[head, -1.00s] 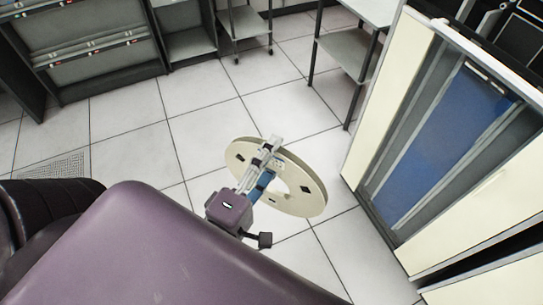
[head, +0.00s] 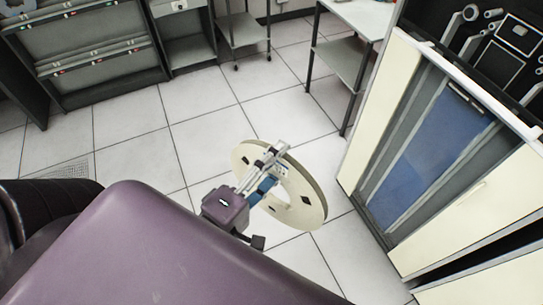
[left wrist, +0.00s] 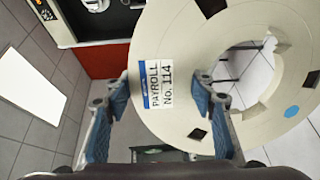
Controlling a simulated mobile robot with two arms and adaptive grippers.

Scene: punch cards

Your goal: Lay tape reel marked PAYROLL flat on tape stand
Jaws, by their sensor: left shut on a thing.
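The cream tape reel (head: 312,208) is a flat ring with dark diamond marks and a round centre hole. In the left wrist view the reel (left wrist: 190,40) shows a label (left wrist: 168,84) reading PAYROLL No. 114 and a blue dot. My left gripper (head: 272,160) is shut on the reel's rim and holds it tilted above the floor. In the wrist view its blue fingers (left wrist: 160,108) stand to both sides of the label. My right gripper is not in view. I cannot tell for sure which furniture is the tape stand.
A light-topped table with a lower shelf (head: 340,60) stands at the back right. A tall cream cabinet with a blue glass door (head: 425,140) is close on the right. Grey shelving (head: 85,65) and a small cart (head: 243,32) are at the back. Tiled floor between is clear.

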